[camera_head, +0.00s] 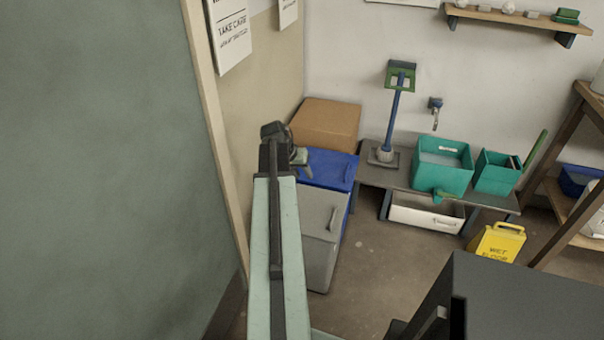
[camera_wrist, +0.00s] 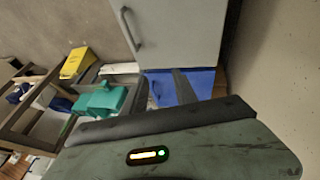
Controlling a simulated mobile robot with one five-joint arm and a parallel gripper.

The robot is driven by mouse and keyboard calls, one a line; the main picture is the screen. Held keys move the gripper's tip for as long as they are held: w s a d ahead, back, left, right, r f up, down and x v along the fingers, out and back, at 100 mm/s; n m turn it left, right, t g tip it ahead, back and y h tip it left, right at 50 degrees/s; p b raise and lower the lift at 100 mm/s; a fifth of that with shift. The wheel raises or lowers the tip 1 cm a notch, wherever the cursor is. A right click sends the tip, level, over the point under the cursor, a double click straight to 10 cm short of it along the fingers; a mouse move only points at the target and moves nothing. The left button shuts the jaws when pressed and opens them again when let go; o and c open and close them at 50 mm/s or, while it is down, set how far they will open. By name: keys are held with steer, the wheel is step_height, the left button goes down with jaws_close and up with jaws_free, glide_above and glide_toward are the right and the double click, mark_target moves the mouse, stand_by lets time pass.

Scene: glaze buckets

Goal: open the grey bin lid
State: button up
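The grey bin (camera_head: 318,250) stands on the floor beside the wall, its grey lid (camera_head: 308,212) flat and shut. A dark bar handle (camera_head: 333,219) sits near the lid's right edge. In the wrist view the grey lid (camera_wrist: 180,30) fills the upper middle, with its handle (camera_wrist: 131,28) at the left. My gripper (camera_head: 304,166) is over the left part of the blue bin, beyond the grey lid, apart from the handle. In the wrist view its two dark fingers (camera_wrist: 161,90) look spread with nothing between them. My arm hides the grey bin's left side.
The blue bin (camera_head: 330,168) stands directly behind the grey one, with a cardboard box (camera_head: 326,124) behind it. A low bench (camera_head: 400,180) holds teal bins (camera_head: 441,168). A yellow wet-floor sign (camera_head: 497,242) stands at right. Floor (camera_head: 375,270) right of the grey bin is clear.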

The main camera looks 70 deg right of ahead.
steer(key=p+v, duration=0.7)
steer(key=shift+r, duration=0.35)
steer(key=shift+w+a, duration=0.1)
